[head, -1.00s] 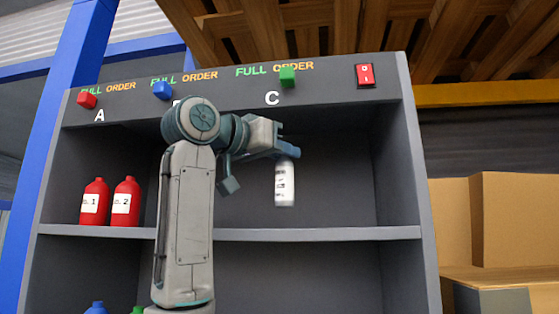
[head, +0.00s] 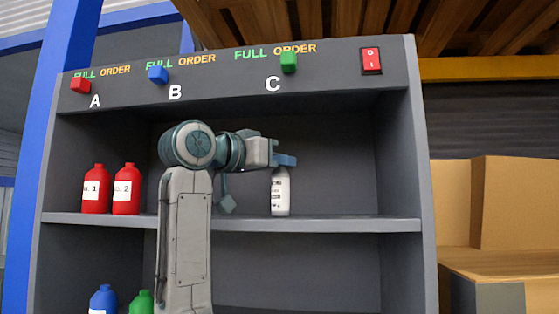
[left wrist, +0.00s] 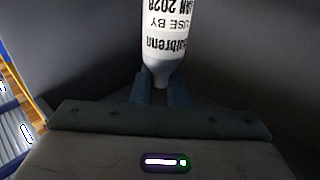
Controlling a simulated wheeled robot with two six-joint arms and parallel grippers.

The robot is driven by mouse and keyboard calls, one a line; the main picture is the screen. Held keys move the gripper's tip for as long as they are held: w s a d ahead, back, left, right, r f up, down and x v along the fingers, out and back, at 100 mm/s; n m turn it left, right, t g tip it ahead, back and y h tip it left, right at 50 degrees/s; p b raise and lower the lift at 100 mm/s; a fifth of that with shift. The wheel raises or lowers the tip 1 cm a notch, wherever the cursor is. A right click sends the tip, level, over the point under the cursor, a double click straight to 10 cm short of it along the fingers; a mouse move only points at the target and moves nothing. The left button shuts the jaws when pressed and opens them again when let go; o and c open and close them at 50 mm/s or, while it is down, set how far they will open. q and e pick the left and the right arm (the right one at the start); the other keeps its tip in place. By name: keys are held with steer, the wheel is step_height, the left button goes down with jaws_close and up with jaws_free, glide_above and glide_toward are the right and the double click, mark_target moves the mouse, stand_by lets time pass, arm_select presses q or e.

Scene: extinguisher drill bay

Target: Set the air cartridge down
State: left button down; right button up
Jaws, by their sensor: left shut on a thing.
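The air cartridge (head: 281,193) is a white bottle with a black-printed label. In the head view it is upright in the upper compartment under the letter C, its base at the shelf board (head: 330,224); whether it bears fully on the board I cannot tell. My left gripper (head: 284,161) is shut on its narrow top. In the left wrist view the cartridge (left wrist: 167,35) stands out from between the two fingers (left wrist: 161,88), with its label upside down. My right gripper is not in view.
Two red bottles (head: 96,190) (head: 126,190) stand at the left of the same shelf. A blue bottle (head: 103,300) and a green one (head: 142,302) are below. A red switch (head: 371,61) is at the top right. The shelf right of the cartridge is clear.

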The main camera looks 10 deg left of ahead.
arm_select(q)
steer(key=shift+f, duration=0.2)
steer(key=c, duration=1.6)
jaws_free()
steer(key=shift+r, duration=0.1)
steer(key=shift+o, duration=1)
steer(key=shift+d, duration=0.1)
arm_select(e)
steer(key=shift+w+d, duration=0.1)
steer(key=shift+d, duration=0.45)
arm_select(q)
steer(key=shift+r, duration=0.1)
steer(key=b+v, duration=0.7)
steer(key=v, duration=0.5)
steer(key=shift+b, duration=0.4)
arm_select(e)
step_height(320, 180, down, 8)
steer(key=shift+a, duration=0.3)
